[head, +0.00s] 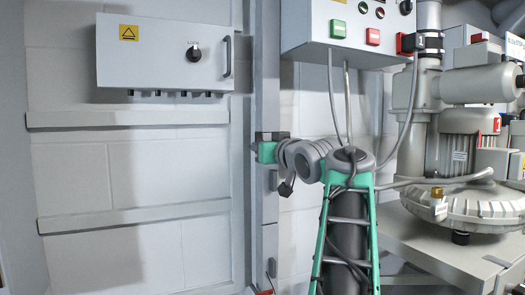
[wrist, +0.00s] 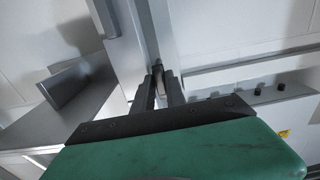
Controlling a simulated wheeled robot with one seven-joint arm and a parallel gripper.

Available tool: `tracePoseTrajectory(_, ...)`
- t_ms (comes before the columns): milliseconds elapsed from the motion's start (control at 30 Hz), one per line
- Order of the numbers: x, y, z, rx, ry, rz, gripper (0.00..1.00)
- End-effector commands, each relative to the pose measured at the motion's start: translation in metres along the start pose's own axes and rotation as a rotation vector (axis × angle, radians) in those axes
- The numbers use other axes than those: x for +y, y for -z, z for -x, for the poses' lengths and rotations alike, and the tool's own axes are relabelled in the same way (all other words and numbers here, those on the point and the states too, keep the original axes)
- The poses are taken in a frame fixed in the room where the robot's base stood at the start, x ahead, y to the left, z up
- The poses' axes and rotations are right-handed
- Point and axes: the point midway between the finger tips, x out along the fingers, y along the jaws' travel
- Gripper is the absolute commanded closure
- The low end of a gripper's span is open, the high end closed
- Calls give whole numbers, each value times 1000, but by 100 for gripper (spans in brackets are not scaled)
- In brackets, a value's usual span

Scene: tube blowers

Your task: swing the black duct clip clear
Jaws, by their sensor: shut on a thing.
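My gripper (head: 267,148) is at the grey upright post left of the control box, with its green body towards the head camera. In the wrist view, the two dark fingers (wrist: 160,86) are close together, shut on a small dark piece (wrist: 157,69) in front of the post. Only the tip of this piece shows, and I cannot tell whether it is the black duct clip. The head view hides the fingertips and the piece behind the gripper body. A black band (head: 425,42) goes round the grey pipe at upper right, beside a red block.
The grey post (head: 264,210) carries small latch-like plates. A wall box (head: 160,52) with a black handle hangs at left. The control box (head: 350,28) has cables hanging close to my arm. A blower (head: 465,205) stands on a bench at right.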

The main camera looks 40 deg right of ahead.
Motion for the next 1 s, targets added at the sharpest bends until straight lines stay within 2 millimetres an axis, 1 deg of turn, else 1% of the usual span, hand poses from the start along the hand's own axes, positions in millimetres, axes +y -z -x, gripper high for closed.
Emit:
tracePoseTrajectory(400,0,-1,0,-2,1,9,100)
tracePoseTrajectory(433,0,-1,0,-2,1,9,83)
tracePoseTrajectory(633,0,-1,0,-1,0,8,67)
tracePoseTrajectory(867,0,0,0,0,0,8,65)
tracePoseTrajectory(933,0,0,3,0,-1,9,65)
tracePoseTrajectory(1000,1,0,12,2,-3,9,65)
